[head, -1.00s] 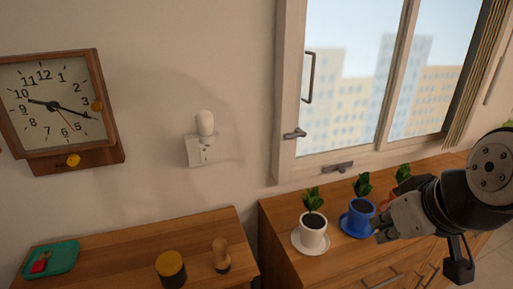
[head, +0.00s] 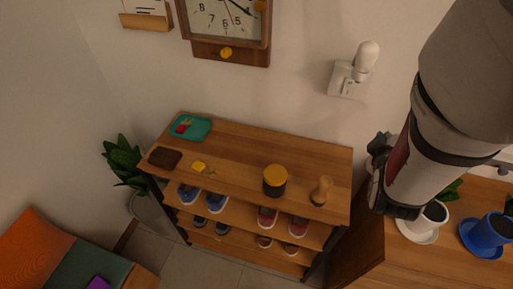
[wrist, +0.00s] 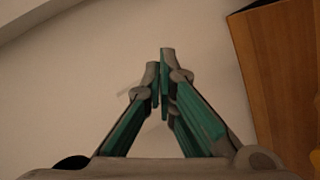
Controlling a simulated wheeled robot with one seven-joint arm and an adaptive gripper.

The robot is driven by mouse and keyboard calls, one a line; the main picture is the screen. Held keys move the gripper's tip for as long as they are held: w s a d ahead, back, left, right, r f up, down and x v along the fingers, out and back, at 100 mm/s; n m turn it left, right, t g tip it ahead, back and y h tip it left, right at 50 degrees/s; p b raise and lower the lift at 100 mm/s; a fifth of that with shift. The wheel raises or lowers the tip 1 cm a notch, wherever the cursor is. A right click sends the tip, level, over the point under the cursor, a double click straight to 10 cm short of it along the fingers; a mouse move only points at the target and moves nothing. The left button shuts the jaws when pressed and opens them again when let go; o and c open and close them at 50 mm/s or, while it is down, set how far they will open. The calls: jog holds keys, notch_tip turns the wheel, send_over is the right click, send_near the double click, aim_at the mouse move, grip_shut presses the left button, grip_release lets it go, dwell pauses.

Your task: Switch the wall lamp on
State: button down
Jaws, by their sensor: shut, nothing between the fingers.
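The wall lamp (head: 366,60) is a white rounded bulb on a white plate with a small switch (head: 348,87), on the wall right of the clock. The bulb looks unlit. My arm hangs down to the right of the lamp in the head view, and my fingers cannot be made out there. In the wrist view my gripper (wrist: 162,68) is shut and empty, its green-lined fingers together before a pale surface. A faint pale shape shows beside and between the fingers; I cannot tell whether it is the lamp plate.
A wooden shelf (head: 235,159) with shoes below stands under the lamp. On it are a yellow-lidded jar (head: 275,181), a wooden stamp-like piece (head: 320,191) and a teal tray (head: 203,130). A white cup (head: 432,215) and a blue cup (head: 489,233) stand right. The wall around the lamp is clear.

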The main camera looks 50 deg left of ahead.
aim_at(346, 95)
jog(key=s+a+n+t+y, duration=0.1)
jog(key=s+a+n+y, duration=0.2)
jog(key=s+a+n, duration=0.2)
jog(key=a+n, duration=0.1)
jog(key=a, duration=0.2)
jog(key=shift+a+r+n+t+y+p, duration=0.3)
jog(key=shift+r+y+p, duration=0.05)
jog(key=shift+y, duration=0.05)
jog(key=x, duration=1.3)
jog(key=shift+w+a, duration=0.1)
jog(key=shift+w, duration=0.35)
